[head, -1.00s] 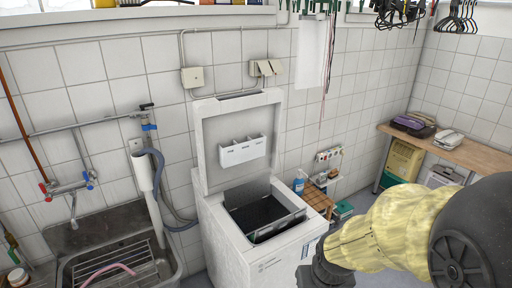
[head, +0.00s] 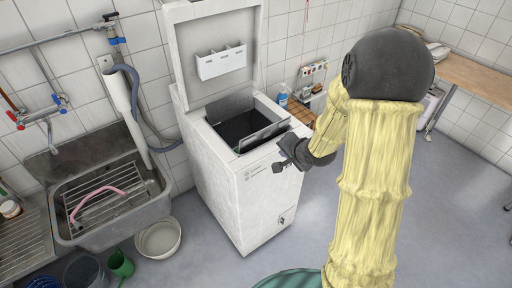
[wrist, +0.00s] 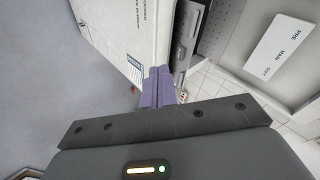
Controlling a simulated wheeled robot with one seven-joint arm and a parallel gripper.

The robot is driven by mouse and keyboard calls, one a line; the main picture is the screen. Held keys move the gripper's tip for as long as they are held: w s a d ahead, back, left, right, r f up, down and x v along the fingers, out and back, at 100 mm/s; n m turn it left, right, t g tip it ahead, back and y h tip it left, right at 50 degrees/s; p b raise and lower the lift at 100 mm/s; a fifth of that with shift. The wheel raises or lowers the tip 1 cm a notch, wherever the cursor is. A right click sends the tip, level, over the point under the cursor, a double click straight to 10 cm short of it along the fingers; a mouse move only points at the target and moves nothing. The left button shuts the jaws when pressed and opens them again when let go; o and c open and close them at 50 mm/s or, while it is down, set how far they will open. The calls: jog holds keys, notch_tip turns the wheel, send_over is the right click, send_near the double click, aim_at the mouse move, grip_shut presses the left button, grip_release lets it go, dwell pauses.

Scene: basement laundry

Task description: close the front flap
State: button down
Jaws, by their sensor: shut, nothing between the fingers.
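The white top-loading washing machine (head: 240,190) stands against the tiled wall with its lid (head: 215,45) raised. Inside its top opening, the front flap (head: 263,137) is a grey panel standing tilted up along the front side. A darker rear flap (head: 229,106) stands at the back of the opening. My gripper (head: 279,168) is shut and empty, beside the machine's upper front, a little below the flap. In the wrist view its purple fingertips (wrist: 158,88) are together near the machine's white body (wrist: 125,30). I cannot tell whether they touch it.
The lid's compartment tray (head: 221,62) also shows in the wrist view (wrist: 281,45). A steel sink (head: 110,200) and a white bowl (head: 158,238) are at the left. A blue bottle (head: 282,97) stands behind the machine's right. The floor at right is clear.

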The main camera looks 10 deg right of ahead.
jog(key=w+a+f+m+y, duration=0.2)
jog(key=shift+w+f+m+t+b, duration=0.15)
jog(key=shift+f+m+t+b, duration=0.15)
jog(key=shift+t+b, duration=0.1)
jog(key=x, duration=0.4)
jog(key=r+x, duration=0.1)
jog(key=x, duration=0.2)
jog(key=w+a+x, duration=0.1)
jog(key=x, duration=0.3)
jog(key=shift+w+a+r, duration=0.1)
jog(key=shift+w+r, duration=0.05)
jog(key=shift+w, duration=0.1)
jog(key=shift+w+a+r+p, duration=0.1)
jog(key=shift+w+a+p, duration=0.2)
jog(key=shift+w, duration=0.35)
jog(key=shift+w+r+p, duration=0.1)
jog(key=shift+r+p, duration=0.1)
jog(key=shift+p, duration=0.35)
